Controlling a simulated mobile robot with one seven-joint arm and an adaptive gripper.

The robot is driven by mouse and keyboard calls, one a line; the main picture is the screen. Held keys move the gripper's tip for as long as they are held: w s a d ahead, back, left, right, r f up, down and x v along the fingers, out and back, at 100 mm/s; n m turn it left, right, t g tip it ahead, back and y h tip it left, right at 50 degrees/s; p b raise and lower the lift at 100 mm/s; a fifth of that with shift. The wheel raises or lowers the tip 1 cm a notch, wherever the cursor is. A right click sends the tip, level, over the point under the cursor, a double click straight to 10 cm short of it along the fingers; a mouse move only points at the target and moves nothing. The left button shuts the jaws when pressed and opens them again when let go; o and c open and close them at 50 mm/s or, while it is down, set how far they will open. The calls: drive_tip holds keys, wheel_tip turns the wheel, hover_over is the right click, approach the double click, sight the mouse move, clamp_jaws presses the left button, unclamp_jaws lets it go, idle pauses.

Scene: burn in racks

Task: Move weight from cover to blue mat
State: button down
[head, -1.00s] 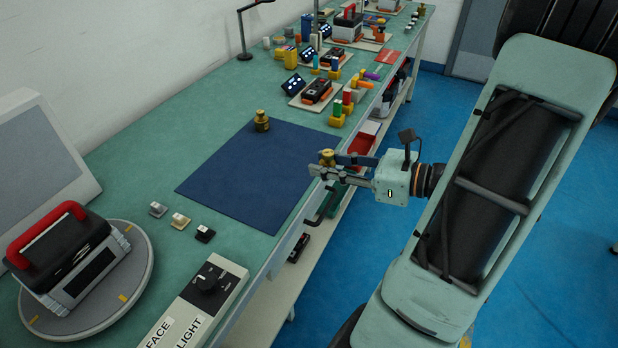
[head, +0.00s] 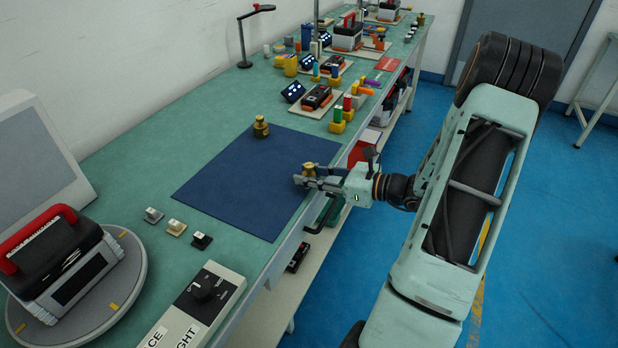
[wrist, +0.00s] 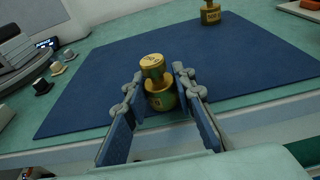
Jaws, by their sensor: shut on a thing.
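A brass weight (head: 309,168) is held between the fingers of my gripper (head: 308,179), over the right edge of the blue mat (head: 225,190). In the wrist view the weight (wrist: 156,84) stands upright between the two fingers (wrist: 156,98), with the mat (wrist: 105,75) behind and around it. I cannot tell whether its base touches the mat. A second brass weight (head: 261,128) stands at the mat's far edge; it also shows in the wrist view (wrist: 210,13). I cannot pick out the cover.
A round turntable (head: 125,275) with a red-handled device (head: 60,262) is at the left. Several small blocks (head: 176,227) lie beside the mat. A switch box (head: 200,305) stands near the front. Cases and coloured blocks fill the bench's far end. The mat's middle is bare.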

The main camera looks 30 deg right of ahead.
drive_tip(key=shift+f, duration=0.1)
drive_tip(key=shift+f, duration=0.1)
drive_tip(key=c, duration=2)
unclamp_jaws()
drive_tip(key=shift+f, duration=0.1)
drive_tip(key=shift+c, duration=0.2)
drive_tip(key=o, duration=0.4)
